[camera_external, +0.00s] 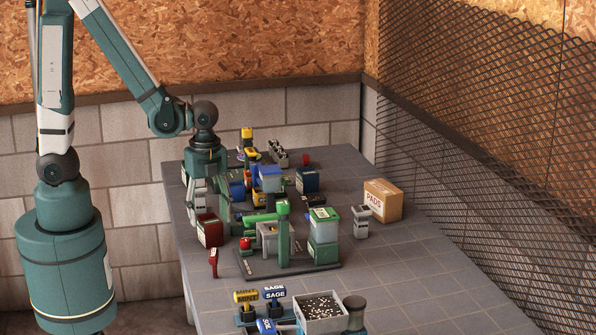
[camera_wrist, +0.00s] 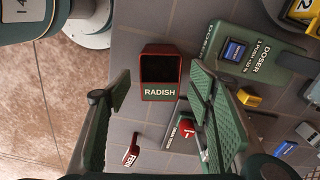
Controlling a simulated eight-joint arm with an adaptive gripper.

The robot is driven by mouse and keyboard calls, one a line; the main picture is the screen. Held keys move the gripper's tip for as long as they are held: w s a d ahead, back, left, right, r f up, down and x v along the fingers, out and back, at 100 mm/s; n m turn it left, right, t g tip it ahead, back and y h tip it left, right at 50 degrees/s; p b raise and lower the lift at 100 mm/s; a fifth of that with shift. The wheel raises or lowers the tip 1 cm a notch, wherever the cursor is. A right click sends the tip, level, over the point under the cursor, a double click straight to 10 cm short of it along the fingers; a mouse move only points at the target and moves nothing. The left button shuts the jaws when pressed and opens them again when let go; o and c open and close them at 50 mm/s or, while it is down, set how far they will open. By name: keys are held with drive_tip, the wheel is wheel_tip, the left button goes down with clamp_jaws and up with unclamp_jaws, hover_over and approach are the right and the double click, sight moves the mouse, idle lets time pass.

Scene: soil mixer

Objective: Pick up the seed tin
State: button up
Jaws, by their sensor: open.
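A dark red open-topped tin labelled RADISH (camera_wrist: 160,93), which I take as the seed tin, stands on the table. In the external view the red tin (camera_external: 210,231) is near the table's left edge. My gripper (camera_wrist: 158,96) points down with its two green-padded fingers spread wide. The tin shows between the fingers in the wrist view, apart from both pads. In the external view my gripper (camera_external: 197,207) is just above and behind the tin. The tin's inside looks dark.
The green DOSER machine (camera_wrist: 247,60) is right of the tin. A red-handled tool (camera_external: 213,262) lies in front of it. A PADS carton (camera_external: 382,201) is at the right. A tray of speckled mix (camera_external: 321,308) is in front. The table's right side is mostly clear.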

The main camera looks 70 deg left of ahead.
sight(210, 228)
drive_tip(key=shift+f+b, duration=0.95)
drive_tip(key=shift+f, duration=1.5)
drive_tip(key=c, duration=1)
drive_tip(key=shift+r, duration=0.1)
drive_tip(key=shift+r+p, duration=1.7)
drive_tip(key=shift+r, duration=3.2)
